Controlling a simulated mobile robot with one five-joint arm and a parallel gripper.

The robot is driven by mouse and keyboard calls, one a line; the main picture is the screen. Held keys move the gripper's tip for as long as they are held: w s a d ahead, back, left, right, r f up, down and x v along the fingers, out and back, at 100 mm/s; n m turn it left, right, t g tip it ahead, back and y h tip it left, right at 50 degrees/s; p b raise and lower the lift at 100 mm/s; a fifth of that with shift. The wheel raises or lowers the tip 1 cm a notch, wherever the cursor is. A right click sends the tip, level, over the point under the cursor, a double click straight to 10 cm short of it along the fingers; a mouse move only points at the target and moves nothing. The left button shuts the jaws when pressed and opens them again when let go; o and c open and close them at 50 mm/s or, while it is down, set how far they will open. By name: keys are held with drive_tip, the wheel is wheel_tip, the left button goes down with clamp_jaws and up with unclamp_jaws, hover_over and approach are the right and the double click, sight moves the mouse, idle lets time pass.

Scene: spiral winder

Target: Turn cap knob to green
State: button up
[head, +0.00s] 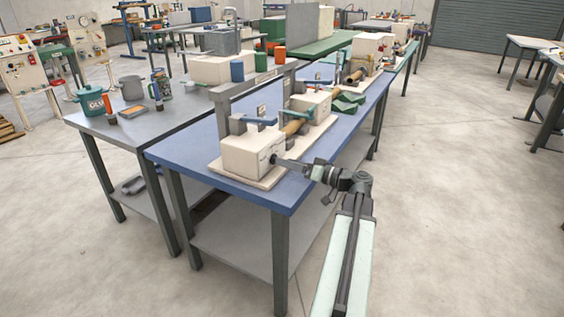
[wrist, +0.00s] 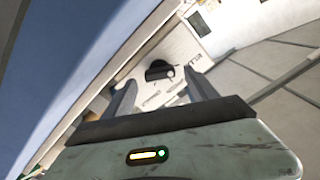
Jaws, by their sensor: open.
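The spiral winder's cream box (head: 250,155) stands on a pale base plate at the near end of the blue table. In the wrist view, a black round knob (wrist: 158,70) sits on a pale panel (wrist: 185,55) with small dark markings. I cannot make out a green mark or which way the knob points. My gripper (head: 283,161) is at the right face of the box. In the wrist view, my gripper (wrist: 161,80) is open, with its two grey fingers on either side of the knob in the picture. I cannot tell whether they touch it.
The blue table (head: 225,179) carries more cream blocks and a metal frame (head: 235,90) behind the box. A grey table (head: 150,127) with a teal pot (head: 91,101) and mugs stands to the left.

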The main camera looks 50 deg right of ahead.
drive_tip(key=shift+x, duration=1.3)
drive_tip(key=c, duration=1.4)
drive_tip(key=shift+o, duration=0.2)
drive_tip(key=shift+s, duration=0.1)
drive_tip(key=shift+m, duration=0.4)
drive_tip(key=m, duration=0.5)
drive_tip(key=shift+f, duration=0.1)
drive_tip(key=m, duration=0.6)
drive_tip(key=shift+d, duration=0.1)
drive_tip(key=shift+f, duration=0.1)
drive_tip(key=o, duration=1.4)
drive_tip(key=shift+c, duration=0.2)
